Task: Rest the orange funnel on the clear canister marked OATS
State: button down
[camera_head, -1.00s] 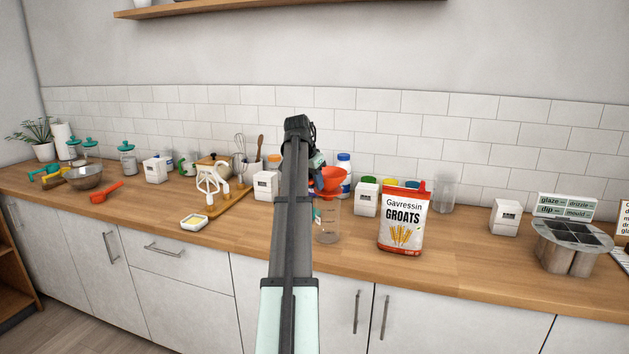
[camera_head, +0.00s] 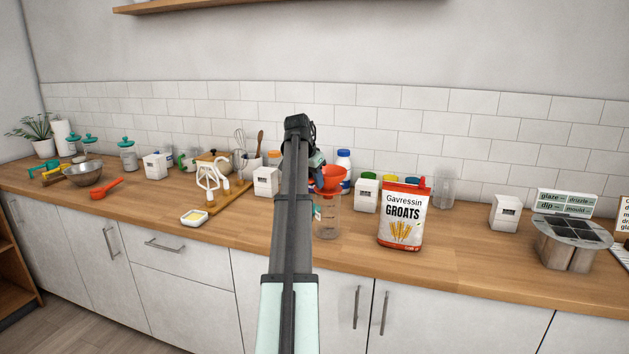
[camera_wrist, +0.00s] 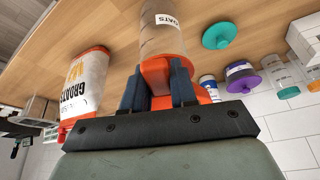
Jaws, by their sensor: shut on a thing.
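My gripper (camera_wrist: 159,84) is shut on the orange funnel (camera_wrist: 166,72), with one dark finger on each side of it in the wrist view. Whether the funnel touches the canister's rim I cannot tell.
A Gavressin GROATS bag (camera_head: 404,218) stands close right of the canister. White boxes (camera_head: 266,182) (camera_head: 366,196) and lidded jars stand behind. A teal lid (camera_wrist: 219,35) shows near the canister in the wrist view.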

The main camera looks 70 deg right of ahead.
jog(key=shift+f, duration=0.85)
dwell(1.4)
jog(key=shift+c, duration=2.4)
grip_release()
jog(key=shift+a+r, duration=0.1)
jog(key=shift+r, duration=0.05)
jog(key=shift+v, duration=3.35)
jog(key=shift+r, duration=0.1)
jog(key=v, duration=1.3)
jog(key=shift+r, duration=0.3)
